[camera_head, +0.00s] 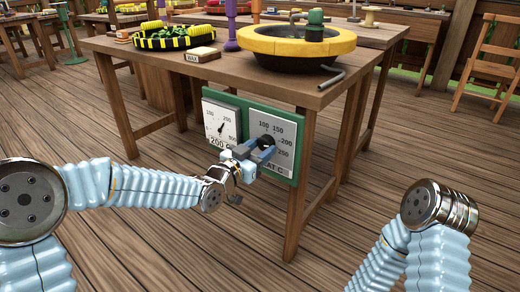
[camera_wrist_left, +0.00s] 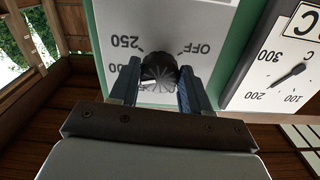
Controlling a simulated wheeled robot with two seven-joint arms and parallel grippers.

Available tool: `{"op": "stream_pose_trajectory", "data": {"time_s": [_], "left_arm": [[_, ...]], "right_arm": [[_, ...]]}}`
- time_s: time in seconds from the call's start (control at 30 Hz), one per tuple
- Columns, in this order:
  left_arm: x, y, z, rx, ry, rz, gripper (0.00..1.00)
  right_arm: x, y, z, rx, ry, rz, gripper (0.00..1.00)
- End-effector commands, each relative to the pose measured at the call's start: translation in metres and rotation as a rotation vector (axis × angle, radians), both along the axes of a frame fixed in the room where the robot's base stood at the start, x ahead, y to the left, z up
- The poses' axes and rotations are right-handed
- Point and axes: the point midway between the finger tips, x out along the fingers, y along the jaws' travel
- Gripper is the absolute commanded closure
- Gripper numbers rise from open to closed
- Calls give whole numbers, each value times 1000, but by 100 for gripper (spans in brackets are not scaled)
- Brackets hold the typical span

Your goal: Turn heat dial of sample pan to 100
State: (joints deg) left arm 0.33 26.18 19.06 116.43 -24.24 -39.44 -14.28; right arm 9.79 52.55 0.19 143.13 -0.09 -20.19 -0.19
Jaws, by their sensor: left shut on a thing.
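The heat dial (camera_wrist_left: 158,68) is a black ribbed knob on a pale scale plate (camera_head: 283,127) marked 100, 150, 200 and 250. The wrist view also shows OFF on this plate. My left gripper (camera_head: 262,150) is shut on the dial, with one finger on each side of it in the left wrist view. The sample pan (camera_head: 262,42), black with a yellow rim, stands on the table above the panel. My right gripper is out of view.
A gauge (camera_head: 220,124) with a needle sits left of the dial on the green panel (camera_head: 299,153); it also shows in the wrist view (camera_wrist_left: 283,65). The wooden table (camera_head: 190,75) carries a wax block (camera_head: 200,55) and a black-and-yellow tray (camera_head: 175,44). Open floor lies in front.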

Motion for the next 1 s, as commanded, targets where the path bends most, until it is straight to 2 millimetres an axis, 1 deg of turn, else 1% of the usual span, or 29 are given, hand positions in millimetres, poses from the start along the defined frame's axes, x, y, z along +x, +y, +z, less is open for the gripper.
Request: {"op": "stream_pose_trajectory", "data": {"time_s": [0.27, 0.47, 0.67, 1.0], "left_arm": [[0, 0, -1, -20, 15, -1, 83], [0, -1, -3, -96, 69, -1, 83], [-1, -1, -3, -225, 161, -1, 83], [-1, -2, -2, -488, 353, 0, 83]], "right_arm": [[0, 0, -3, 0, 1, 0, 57], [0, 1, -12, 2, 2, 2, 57], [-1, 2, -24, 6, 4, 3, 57], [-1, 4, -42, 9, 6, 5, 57]]}}
